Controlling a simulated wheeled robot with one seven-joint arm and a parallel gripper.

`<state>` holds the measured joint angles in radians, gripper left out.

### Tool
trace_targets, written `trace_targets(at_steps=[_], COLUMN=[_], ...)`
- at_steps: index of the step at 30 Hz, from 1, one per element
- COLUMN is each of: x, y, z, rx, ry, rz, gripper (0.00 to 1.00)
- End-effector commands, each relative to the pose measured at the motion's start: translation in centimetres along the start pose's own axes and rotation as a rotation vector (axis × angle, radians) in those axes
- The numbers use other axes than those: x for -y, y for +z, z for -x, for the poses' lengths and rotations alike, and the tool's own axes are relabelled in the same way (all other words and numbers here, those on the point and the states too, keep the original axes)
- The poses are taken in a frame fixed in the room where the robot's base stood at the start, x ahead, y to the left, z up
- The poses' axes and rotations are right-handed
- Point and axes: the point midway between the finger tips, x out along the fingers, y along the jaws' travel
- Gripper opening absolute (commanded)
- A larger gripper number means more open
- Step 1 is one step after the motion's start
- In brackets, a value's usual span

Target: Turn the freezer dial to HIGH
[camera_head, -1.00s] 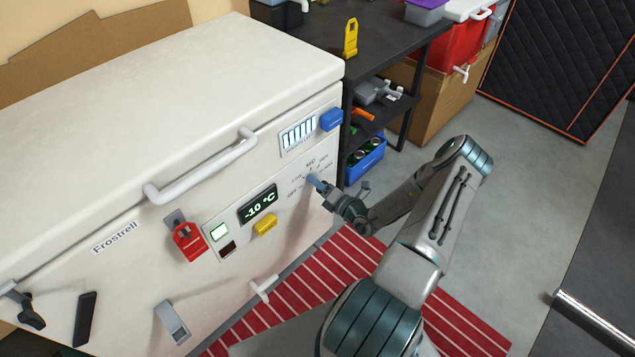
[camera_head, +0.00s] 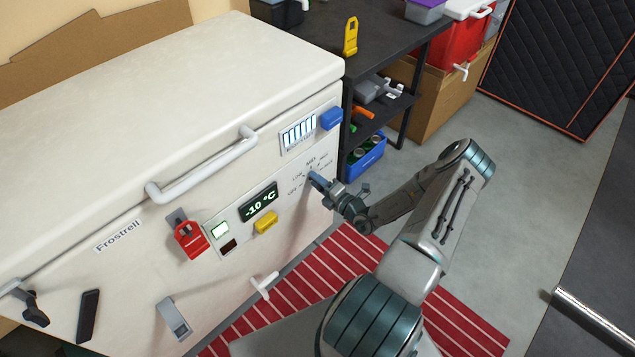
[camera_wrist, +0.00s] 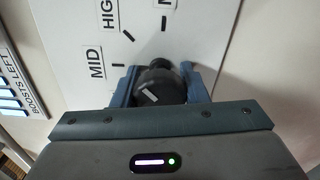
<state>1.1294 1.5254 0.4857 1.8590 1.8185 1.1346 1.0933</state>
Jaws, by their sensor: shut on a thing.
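The white chest freezer (camera_head: 150,130) has a dial panel on its front with labels around the dial. In the wrist view the dial (camera_wrist: 158,88) is a dark round knob with a white mark on its face. My gripper (camera_head: 318,182) is at the dial; its two blue fingers (camera_wrist: 160,86) sit on either side of the knob, shut on it. The MID label (camera_wrist: 97,62) is left of the knob, the HIGH label (camera_wrist: 108,14) is upper left, and another label is cut off at the top. I cannot tell which setting the knob points to.
A lit display (camera_head: 259,203) reads -10 °C. A yellow part (camera_head: 265,223), a red latch (camera_head: 190,240) and a white handle (camera_head: 202,165) are on the freezer front. A black shelf (camera_head: 370,55) stands close on the right.

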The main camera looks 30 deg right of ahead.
Motion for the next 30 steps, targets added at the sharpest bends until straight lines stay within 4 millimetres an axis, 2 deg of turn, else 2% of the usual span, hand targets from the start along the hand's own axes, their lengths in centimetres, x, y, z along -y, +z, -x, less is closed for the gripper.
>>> trace_targets(at_steps=[3, 4, 6, 14, 19, 23, 30], x=[0.1, 0.1, 0.1, 0.0, 0.0, 0.0, 0.0], y=[0.0, 0.0, 0.0, 0.0, 0.0, 0.1, 0.1], z=[0.1, 0.1, 0.1, 0.0, 1.3, 3.7, 9.3], rx=[0.000, 0.000, 0.000, -0.001, 0.001, 0.003, 0.003], ry=[-0.002, -0.002, -0.002, -0.001, -0.002, -0.003, -0.004], rz=[0.000, 0.000, 0.000, 0.001, 0.000, 0.000, 0.000], gripper=[0.17, 0.45, 0.62, 0.62, 0.62, 0.62, 0.62])
